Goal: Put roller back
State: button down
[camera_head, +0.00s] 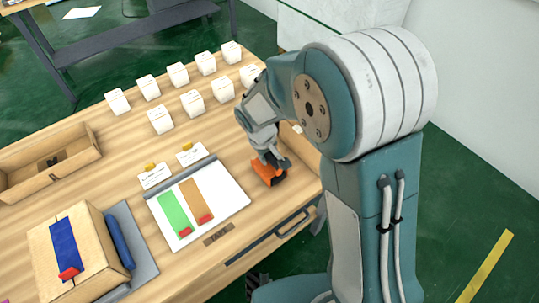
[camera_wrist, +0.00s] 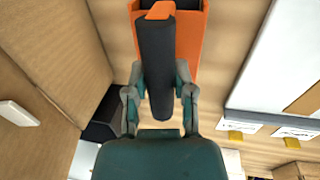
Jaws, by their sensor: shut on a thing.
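The roller (camera_wrist: 156,65) shows in the wrist view as a dark, long handle with an orange part at its far end. My gripper (camera_wrist: 160,85) is shut on this dark handle, with one finger on each side. An orange body (camera_wrist: 188,50) lies just behind the handle; I cannot tell whether it is part of the roller or a separate holder. In the head view my gripper (camera_head: 270,160) points down at the orange piece (camera_head: 268,173) near the table's right front edge. The arm hides part of the area behind it.
A white board (camera_head: 228,185) with green and brown strips lies just left of my gripper. Several small white boxes (camera_head: 160,120) stand behind. A cardboard box (camera_head: 85,275), a blue cylinder (camera_head: 119,238) and an open wooden tray (camera_head: 82,140) are further left on the table (camera_head: 120,165).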

jog(key=shift+s+a+f, duration=0.1)
jog(key=shift+s+f, duration=0.15)
jog(key=shift+f, duration=0.45)
jog(key=shift+c, duration=2.3)
grip_release()
jog(key=shift+w+r, duration=0.1)
